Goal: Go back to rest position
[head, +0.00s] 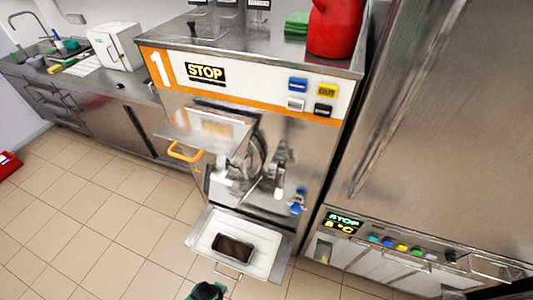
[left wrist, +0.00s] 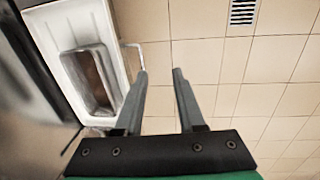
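My left gripper (left wrist: 159,76) is open and empty in the left wrist view, with its two grey fingers apart over the tiled floor. A green and black part at the bottom edge of the head view looks like part of my left arm. The batch freezer (head: 230,110), marked 1, stands in the middle of the head view. Its pulled-out white tray (head: 208,222) holds a dark-bottomed metal pan (head: 233,247). In the left wrist view the tray (left wrist: 46,38) and pan (left wrist: 92,78) lie left of the fingers. My right gripper does not show.
A hinged metal flap with a yellow handle (head: 185,152) juts out above the tray. A red jug (head: 334,28) and green cloths (head: 297,23) sit on top. A steel cabinet (head: 450,130) stands at right. Tiled floor (head: 90,230) is free at left.

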